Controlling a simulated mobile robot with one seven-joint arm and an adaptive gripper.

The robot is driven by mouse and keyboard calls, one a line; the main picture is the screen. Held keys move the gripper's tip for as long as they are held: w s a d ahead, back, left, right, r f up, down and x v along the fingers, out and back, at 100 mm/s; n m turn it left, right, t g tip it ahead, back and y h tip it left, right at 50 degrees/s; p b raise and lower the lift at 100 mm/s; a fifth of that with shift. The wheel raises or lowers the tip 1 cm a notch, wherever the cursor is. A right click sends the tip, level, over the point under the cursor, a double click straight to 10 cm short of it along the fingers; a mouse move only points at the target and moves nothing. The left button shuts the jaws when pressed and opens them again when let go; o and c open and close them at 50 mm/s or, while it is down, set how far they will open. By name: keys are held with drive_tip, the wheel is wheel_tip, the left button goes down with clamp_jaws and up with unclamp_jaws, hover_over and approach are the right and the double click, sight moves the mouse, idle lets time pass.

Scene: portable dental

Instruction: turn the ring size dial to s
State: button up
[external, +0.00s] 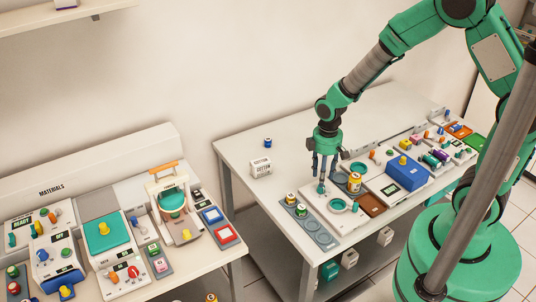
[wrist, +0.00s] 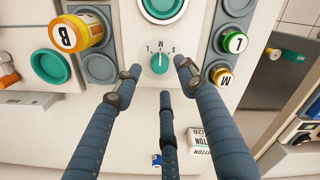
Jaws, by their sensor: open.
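The ring size dial (wrist: 160,62) is a pale disc with a narrow teal knob on the white panel, in the upper middle of the wrist view. Letters L, M and S run left to right around its far edge. The knob lies roughly in line with M; which end marks the setting is hard to tell. My gripper (wrist: 159,76) is open, with its three dark fingers spread around the dial and nothing held. In the external view my gripper (external: 321,172) points down above the teal knob (external: 321,188). Whether any finger touches it is unclear.
A yellow jar marked B (wrist: 78,32) stands left of the dial. Jars L (wrist: 234,42) and M (wrist: 222,76) stand on a grey tray to its right. A teal round dish (wrist: 162,8) lies beyond. A cotton box (external: 261,167) sits on the table behind my gripper.

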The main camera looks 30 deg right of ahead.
drive_tip(key=shift+f+b, duration=0.45)
drive_tip(key=shift+f, duration=2)
clamp_jaws()
